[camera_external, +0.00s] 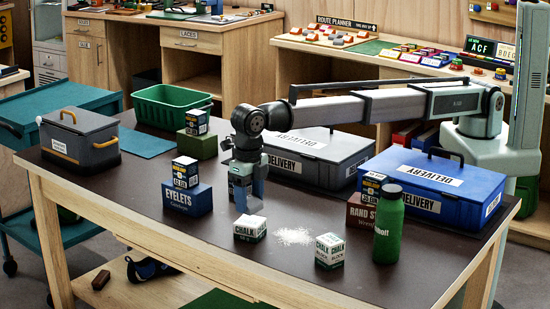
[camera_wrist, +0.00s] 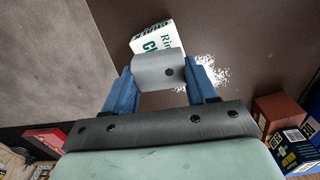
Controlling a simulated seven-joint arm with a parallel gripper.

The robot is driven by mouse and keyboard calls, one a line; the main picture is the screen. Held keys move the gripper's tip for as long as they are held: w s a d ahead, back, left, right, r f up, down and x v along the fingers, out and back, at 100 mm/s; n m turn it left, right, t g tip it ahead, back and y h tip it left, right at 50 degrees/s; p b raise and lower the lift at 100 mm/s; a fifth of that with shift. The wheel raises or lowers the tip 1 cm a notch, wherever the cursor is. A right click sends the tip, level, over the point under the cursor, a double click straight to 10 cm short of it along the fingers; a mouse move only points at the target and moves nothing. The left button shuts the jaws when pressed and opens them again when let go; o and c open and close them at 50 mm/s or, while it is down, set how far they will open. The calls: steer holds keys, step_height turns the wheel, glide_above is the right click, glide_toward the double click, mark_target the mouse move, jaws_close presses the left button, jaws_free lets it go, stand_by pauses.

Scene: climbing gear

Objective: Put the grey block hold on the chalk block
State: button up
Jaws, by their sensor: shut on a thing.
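My gripper (camera_wrist: 158,85) is shut on the grey block hold (camera_wrist: 158,71), which sits between its blue fingers in the wrist view. In the outside view my gripper (camera_external: 247,197) points down above the table, close behind the left white-and-green chalk block (camera_external: 250,229). A second chalk block (camera_external: 330,251) stands further right. In the wrist view one chalk block (camera_wrist: 158,33) lies just beyond the hold, partly hidden by it. I cannot tell whether the hold touches it.
White chalk powder (camera_external: 295,236) lies between the two chalk blocks. A green bottle (camera_external: 388,225) and a blue delivery case (camera_external: 440,182) stand at the right. The blue eyelets box (camera_external: 187,200) stands left of my gripper. The table's front left is bare.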

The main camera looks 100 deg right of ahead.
mark_target(249, 199)
steer(key=shift+f, duration=1.35)
steer(key=shift+f, duration=0.1)
steer(key=o, duration=1.1)
steer(key=shift+c, duration=0.2)
step_height(249, 199, up, 12)
steer(key=shift+r, duration=0.15)
